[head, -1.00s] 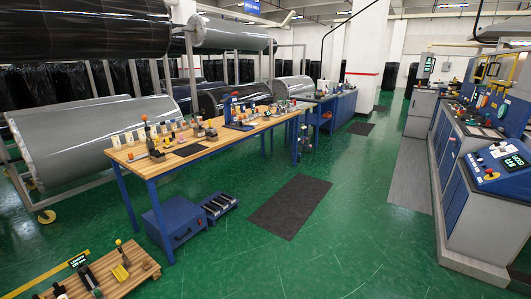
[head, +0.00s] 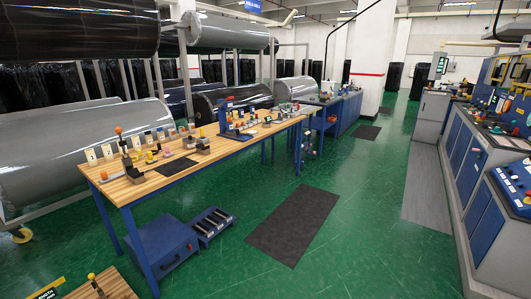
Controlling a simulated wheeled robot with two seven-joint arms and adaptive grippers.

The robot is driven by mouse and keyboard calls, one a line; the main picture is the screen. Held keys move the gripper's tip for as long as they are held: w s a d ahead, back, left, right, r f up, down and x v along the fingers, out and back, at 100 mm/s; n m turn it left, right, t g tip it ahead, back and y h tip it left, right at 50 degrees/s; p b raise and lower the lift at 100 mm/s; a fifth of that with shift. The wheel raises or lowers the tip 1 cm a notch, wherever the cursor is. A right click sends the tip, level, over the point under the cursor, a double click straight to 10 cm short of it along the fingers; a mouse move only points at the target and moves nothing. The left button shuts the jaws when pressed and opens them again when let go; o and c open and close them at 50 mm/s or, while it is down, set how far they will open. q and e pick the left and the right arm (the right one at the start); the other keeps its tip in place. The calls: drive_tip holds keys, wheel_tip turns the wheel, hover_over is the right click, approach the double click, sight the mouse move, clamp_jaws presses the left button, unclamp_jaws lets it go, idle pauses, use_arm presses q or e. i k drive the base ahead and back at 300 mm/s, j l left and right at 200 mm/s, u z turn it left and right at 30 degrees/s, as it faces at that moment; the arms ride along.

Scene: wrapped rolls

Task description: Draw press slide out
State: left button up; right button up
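Neither of my grippers is in view. A small blue press-like device (head: 229,118) stands on the wooden-topped workbench (head: 140,188), toward its far half. It is too small to make out a slide on it or how far any slide is out. Small parts with coloured knobs, among them an orange-knobbed lever (head: 119,132), stand along the bench's near half. A dark flat mat (head: 176,166) lies on the bench top.
A blue box (head: 163,248) and a blue roller tray (head: 208,226) sit under the bench's front edge. A low wooden stand (head: 112,287) is at the bottom left. Control consoles (head: 484,205) line the right. Green floor with a dark mat (head: 293,225) lies clear between.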

sight(233, 131)
drive_tip(key=i, duration=1.85)
drive_tip(key=i+l+u, duration=0.15)
drive_tip(key=i+u, duration=0.25)
drive_tip(key=i, duration=0.25)
drive_tip(key=i+l+u, duration=0.45)
drive_tip(key=i, duration=0.2)
drive_tip(key=i+l+u, duration=0.4)
drive_tip(key=i+l, duration=0.1)
drive_tip(key=i, duration=0.1)
